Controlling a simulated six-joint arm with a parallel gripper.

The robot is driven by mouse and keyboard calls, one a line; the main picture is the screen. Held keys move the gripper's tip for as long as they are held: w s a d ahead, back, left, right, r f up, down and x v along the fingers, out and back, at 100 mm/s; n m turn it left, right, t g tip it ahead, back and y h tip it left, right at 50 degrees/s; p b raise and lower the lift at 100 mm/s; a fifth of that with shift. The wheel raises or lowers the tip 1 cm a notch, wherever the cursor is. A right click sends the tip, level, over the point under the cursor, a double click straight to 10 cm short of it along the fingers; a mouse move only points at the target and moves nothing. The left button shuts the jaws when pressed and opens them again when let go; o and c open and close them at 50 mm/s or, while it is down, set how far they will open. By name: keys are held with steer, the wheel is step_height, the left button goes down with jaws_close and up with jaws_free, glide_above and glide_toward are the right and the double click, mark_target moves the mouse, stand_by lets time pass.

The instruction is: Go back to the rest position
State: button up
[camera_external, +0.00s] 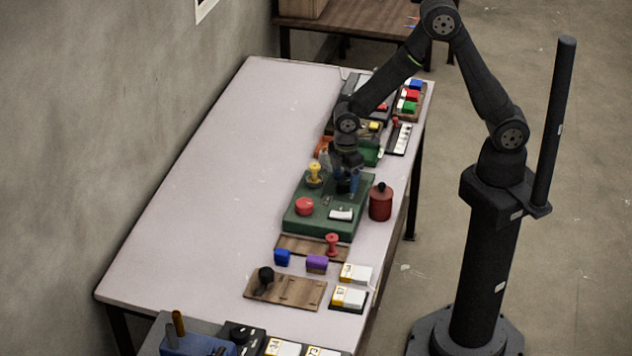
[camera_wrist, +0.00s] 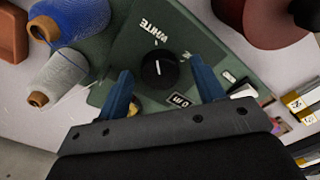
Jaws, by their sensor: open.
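My gripper (camera_external: 347,182) is above the back part of a green panel (camera_external: 325,232) on the table. In the wrist view my gripper (camera_wrist: 165,85) has its two blue fingers spread apart, with nothing held between them. A black round knob (camera_wrist: 160,70) on the green panel (camera_wrist: 110,50) shows between the fingers, near lettering that reads WHITE. I cannot tell how far the fingertips are above the knob. No cloth is recognisable in either view.
A red canister (camera_external: 381,202) stands right of the panel. The table's left half (camera_external: 200,200) is clear.

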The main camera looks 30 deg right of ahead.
steer(key=m, duration=0.7)
steer(key=shift+m, duration=0.4)
steer(key=m, duration=0.3)
steer(key=shift+m, duration=2.3)
